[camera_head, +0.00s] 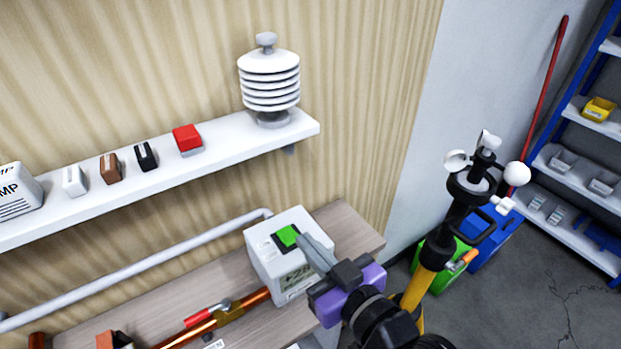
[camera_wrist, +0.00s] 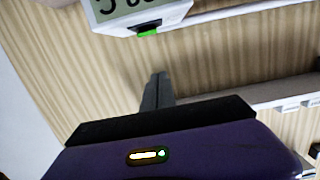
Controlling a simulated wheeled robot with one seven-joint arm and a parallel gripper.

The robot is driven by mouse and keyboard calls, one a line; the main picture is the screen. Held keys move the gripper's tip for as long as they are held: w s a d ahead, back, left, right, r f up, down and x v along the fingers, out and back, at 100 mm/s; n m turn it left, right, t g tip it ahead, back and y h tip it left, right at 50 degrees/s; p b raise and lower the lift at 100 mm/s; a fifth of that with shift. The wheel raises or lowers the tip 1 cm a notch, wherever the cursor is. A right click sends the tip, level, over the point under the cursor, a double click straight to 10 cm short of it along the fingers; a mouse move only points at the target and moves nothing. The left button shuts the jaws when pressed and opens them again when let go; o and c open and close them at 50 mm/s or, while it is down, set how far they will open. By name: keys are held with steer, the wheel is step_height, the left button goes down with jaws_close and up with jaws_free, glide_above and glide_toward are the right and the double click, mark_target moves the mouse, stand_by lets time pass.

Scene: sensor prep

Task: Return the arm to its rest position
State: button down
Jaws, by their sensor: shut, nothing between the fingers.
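My gripper (camera_head: 318,252) is purple and black with grey fingers. In the head view its fingers are together, in front of a white device (camera_head: 268,262) with a green button (camera_head: 287,236) on top and a display on its front. The fingertips appear close to the green button; I cannot tell whether they touch it. In the wrist view my gripper (camera_wrist: 158,78) points at the wood-grain wall, with nothing between the fingers. The device (camera_wrist: 140,12) shows at the top of that view, apart from the fingertips in the picture, with its green button (camera_wrist: 148,32).
A white shelf (camera_head: 222,148) above holds a louvred sensor shield (camera_head: 270,85), a red-topped block (camera_head: 187,139) and several small blocks. A grey pipe (camera_head: 150,268) runs above the wooden bench (camera_head: 352,232). A black anemometer (camera_head: 468,190) stands right of my arm. Open floor (camera_head: 540,290) lies at right.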

steer(key=s+d+m+t+h, duration=0.5)
steer(key=s+d, duration=0.2)
steer(key=d, duration=0.5)
steer(key=s+d+f+g+h, duration=0.1)
steer(key=s+d+f, duration=0.1)
steer(key=s, duration=0.6)
steer(key=s+d+f+m+g+h, duration=0.1)
steer(key=s+d+f, duration=0.1)
steer(key=s, duration=0.7)
steer(key=s+d+f+g+h, duration=0.1)
steer(key=s+d, duration=0.3)
steer(key=s, duration=0.4)
steer(key=shift+s+d+f+m+g+h, duration=0.15)
steer(key=shift+d+f+m+g+h, duration=0.35)
steer(key=shift+f, duration=0.4)
